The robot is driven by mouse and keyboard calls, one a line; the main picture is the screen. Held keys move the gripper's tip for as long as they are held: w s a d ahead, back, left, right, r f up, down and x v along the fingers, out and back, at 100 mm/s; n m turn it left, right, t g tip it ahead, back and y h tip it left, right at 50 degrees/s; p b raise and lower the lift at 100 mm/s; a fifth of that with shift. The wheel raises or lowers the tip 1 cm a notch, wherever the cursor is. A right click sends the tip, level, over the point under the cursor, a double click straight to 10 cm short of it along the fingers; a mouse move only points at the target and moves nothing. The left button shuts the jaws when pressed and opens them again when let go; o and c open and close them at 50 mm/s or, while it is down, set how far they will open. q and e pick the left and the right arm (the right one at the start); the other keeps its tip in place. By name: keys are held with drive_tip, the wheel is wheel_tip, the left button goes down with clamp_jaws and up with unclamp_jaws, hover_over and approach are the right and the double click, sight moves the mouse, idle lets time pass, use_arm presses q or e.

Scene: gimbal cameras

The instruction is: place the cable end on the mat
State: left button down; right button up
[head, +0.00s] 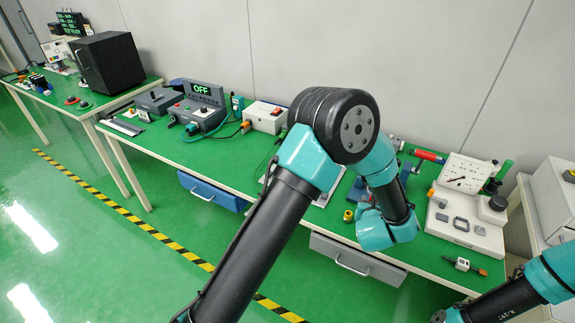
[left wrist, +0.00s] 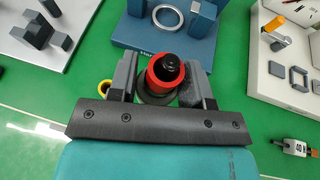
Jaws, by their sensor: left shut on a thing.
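My left gripper (left wrist: 160,84) is shut on a round piece with a red collar and black centre (left wrist: 165,68), seen end-on between the fingers. I cannot tell whether this piece is the cable end. In the head view the left wrist hides the fingertips. A small grey connector-like piece with an orange end (head: 462,264) lies near the table's front right; it also shows in the left wrist view (left wrist: 294,147). Thin cables (head: 222,136) lie by the OFF box. No separate mat is clear against the green table top (head: 220,150). My right gripper is out of view.
A blue fixture (left wrist: 135,34) stands just beyond the left gripper. A pale instrument with a dial (head: 465,208) is to its right, a light plate with dark blocks (left wrist: 62,62) to its left. A yellow ring (head: 348,215) is near the front edge.

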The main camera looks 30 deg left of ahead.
use_arm(q)
drive_tip(key=s+a+r+n+y, duration=0.1)
drive_tip(key=a+r, duration=0.2)
drive_tip(key=a, duration=0.6)
drive_tip(key=s+a+r+n+y, duration=0.1)
drive_tip(key=s+a+r, duration=0.1)
drive_tip(key=a, duration=0.6)
drive_tip(key=a+f+n+g+y, duration=0.1)
drive_tip(key=a+f+n+y, duration=0.1)
drive_tip(key=a, duration=0.6)
drive_tip(key=s+a+f+n+g+y, duration=0.1)
drive_tip(key=a+f+n+g+y, duration=0.1)
drive_tip(key=a, duration=0.7)
drive_tip(key=s+a+f+n+g+y, duration=0.1)
drive_tip(key=a+f+n+g+y, duration=0.1)
drive_tip(key=a, duration=0.7)
drive_tip(key=shift+f+n+y, duration=0.4)
drive_tip(key=shift+n, duration=0.1)
drive_tip(key=shift+w+a, duration=0.1)
drive_tip(key=shift+w, duration=0.05)
drive_tip(key=w+a, duration=0.3)
drive_tip(key=w, duration=0.1)
drive_tip(key=w+a+f, duration=0.1)
drive_tip(key=w+a, duration=0.2)
drive_tip(key=w, duration=0.1)
drive_tip(key=w+a, duration=0.4)
drive_tip(key=shift+w+f, duration=0.2)
drive_tip(key=shift+f, duration=1.75)
